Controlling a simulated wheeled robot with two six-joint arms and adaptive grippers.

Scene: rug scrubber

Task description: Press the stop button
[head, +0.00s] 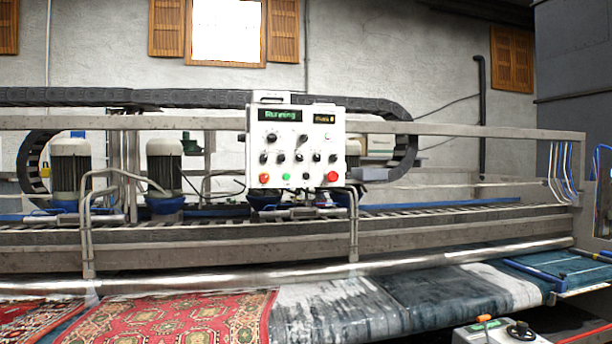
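A white control panel (295,150) is mounted on the front of the rug machine, near the middle of the head view. Its left display (280,115) reads "Running". Along its bottom row are a smaller red button (264,178), a green button (286,177) and a larger red button (332,177) at the right end. The labels are too small to read, so I cannot tell which red one is marked stop. Several black knobs sit above this row. Neither of my grippers is in view.
The machine's metal frame (200,240) and a pipe rail (353,225) stand below and beside the panel. A red patterned rug (180,315) and a grey-blue rug (350,308) lie in front. A grey box (500,334) with an orange lever is at bottom right.

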